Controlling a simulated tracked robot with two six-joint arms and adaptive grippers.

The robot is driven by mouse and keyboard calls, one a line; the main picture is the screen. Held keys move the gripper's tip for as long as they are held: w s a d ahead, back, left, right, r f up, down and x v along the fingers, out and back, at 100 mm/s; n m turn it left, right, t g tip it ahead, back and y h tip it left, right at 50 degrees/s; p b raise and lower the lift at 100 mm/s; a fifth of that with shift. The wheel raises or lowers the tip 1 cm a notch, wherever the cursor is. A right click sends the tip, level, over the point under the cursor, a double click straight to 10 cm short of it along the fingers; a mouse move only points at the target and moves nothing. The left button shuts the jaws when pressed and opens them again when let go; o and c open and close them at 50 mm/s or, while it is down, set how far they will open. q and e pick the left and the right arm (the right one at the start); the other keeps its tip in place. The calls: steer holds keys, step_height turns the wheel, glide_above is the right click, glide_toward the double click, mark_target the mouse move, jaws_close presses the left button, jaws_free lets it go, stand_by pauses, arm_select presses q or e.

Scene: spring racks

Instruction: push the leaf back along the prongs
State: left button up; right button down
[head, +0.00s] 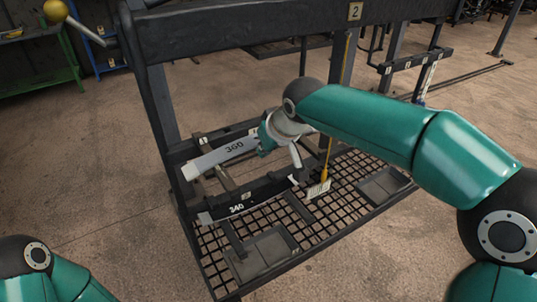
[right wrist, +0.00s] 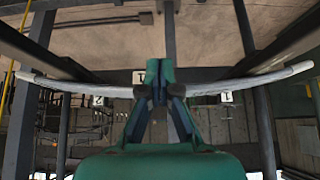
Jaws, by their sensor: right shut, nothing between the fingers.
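A light grey leaf (head: 220,153) marked 360 lies across the upper prongs of the black rack. In the right wrist view it shows as a long, shallow curved strip (right wrist: 230,86) spanning the picture. My left gripper is out of view.
A black beam (head: 250,28) with a 2 plate runs above the rack. A grid floor (head: 290,215) with dark flat plates lies below. A yellow hanging cord (head: 330,145) with a pale block (head: 318,190) is right of the leaves. A yellow-knobbed lever (head: 56,10) sticks out at upper left.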

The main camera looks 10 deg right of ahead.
mark_target(256, 137)
steer(key=shift+w+a+r+p, duration=0.1)
steer(key=shift+w+a+p, duration=0.1)
steer(key=shift+w+p, duration=0.35)
steer(key=shift+w+a+r+p, duration=0.1)
steer(key=shift+w+a+p, duration=0.15)
steer(key=shift+w, duration=0.35)
steer(key=shift+w+a+f, duration=0.1)
steer(key=shift+w+a, duration=0.15)
steer(key=shift+w, duration=0.65)
steer(key=shift+s+d+f+b, duration=0.1)
steer(key=shift+s+d+b, duration=0.05)
steer(key=shift+s+b, duration=0.3)
steer(key=shift+s+d+f+b, duration=0.1)
steer(key=shift+s+b, duration=0.25)
steer(key=shift+b, duration=0.05)
steer(key=s+b, duration=0.1)
steer(key=s+d+b, duration=0.1)
steer(key=s+b, duration=0.1)
steer(key=s, duration=0.1)
steer(key=shift+s+d+r, duration=0.1)
steer(key=shift+d+r, duration=0.05)
steer(key=shift+d, duration=0.1)
